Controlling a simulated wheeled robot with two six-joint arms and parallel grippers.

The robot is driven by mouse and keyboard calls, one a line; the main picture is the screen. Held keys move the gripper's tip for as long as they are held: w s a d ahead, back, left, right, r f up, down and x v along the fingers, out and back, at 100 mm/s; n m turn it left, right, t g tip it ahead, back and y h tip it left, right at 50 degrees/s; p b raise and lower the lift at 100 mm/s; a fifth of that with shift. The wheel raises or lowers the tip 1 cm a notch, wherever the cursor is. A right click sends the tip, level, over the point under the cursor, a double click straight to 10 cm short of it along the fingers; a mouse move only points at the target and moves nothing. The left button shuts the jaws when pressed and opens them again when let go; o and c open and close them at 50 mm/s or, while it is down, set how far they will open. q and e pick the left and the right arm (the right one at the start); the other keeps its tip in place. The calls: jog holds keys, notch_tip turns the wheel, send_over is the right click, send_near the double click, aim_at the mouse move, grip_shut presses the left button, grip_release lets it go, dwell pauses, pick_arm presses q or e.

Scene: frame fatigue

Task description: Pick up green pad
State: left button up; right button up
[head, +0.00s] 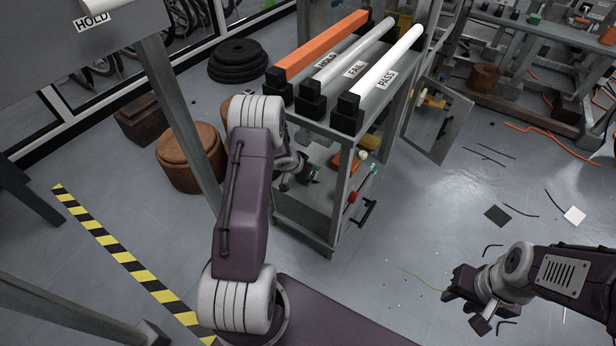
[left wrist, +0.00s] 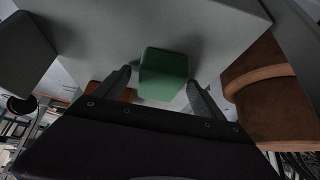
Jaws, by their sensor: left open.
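The green pad (left wrist: 164,72) is a small block with rounded edges. In the left wrist view it lies on a grey surface, between the two spread fingers of my left gripper (left wrist: 159,78). The fingers stand apart from its sides, and nothing is held. In the head view my left gripper (head: 298,178) reaches into the lower part of the metal rack, partly hidden by my arm; a bit of green (head: 313,171) shows beside it. My right gripper (head: 463,297) hangs over the floor at the lower right; its jaw gap is not clear.
The rack (head: 335,135) carries orange, grey and white bars labelled HOLD, FAIL and PASS. Brown stools (head: 190,165) stand left. Floor at right is mostly clear, with scattered scraps.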

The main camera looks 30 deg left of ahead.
pick_arm(q)
jog(key=shift+c, duration=0.3)
jog(key=c, duration=1.5)
jog(key=shift+r+p, duration=0.85)
jog(key=shift+p, duration=0.05)
jog(key=s, duration=0.7)
jog(key=shift+a+b, duration=0.3)
jog(key=shift+b, duration=0.05)
jog(key=s+p, duration=0.2)
jog(key=s, duration=0.9)
jog(key=shift+a, duration=0.4)
jog(key=o, duration=0.5)
jog(key=shift+c, duration=1.1)
